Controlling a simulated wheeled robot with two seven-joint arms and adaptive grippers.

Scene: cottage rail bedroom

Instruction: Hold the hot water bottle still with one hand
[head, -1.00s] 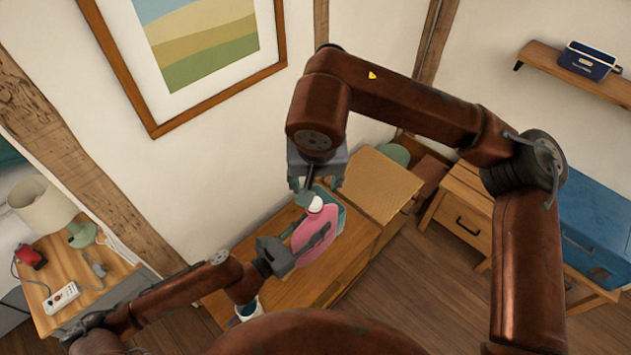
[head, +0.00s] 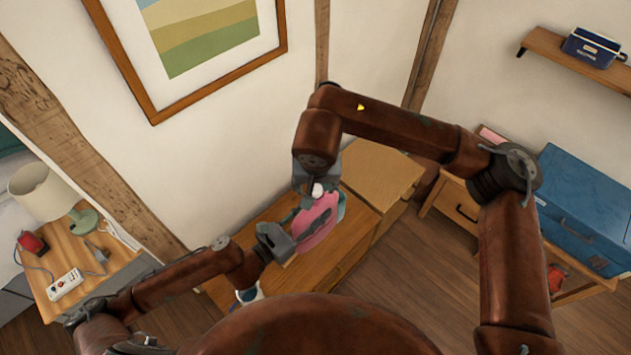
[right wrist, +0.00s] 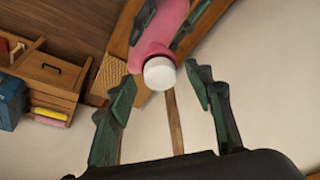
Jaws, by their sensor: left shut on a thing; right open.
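The hot water bottle (head: 318,222) is pink with a white cap (head: 317,190) and stands tilted above the low wooden bench in the head view. My left gripper (head: 296,233) is shut on its body from the left. My right gripper (head: 319,184) is above it, at the cap end, partly hidden by its own arm. In the right wrist view the white cap (right wrist: 159,73) and pink neck (right wrist: 160,38) show between the spread fingers of my right gripper (right wrist: 162,88). The fingers are open, with gaps on both sides of the cap.
The wooden bench (head: 352,250) lies below, with a wooden box (head: 378,178) at its far end. A blue-and-white item (head: 249,294) is near my left forearm. A bedside table (head: 90,262) with a lamp (head: 42,190) stands left; a blue case (head: 585,215) is right.

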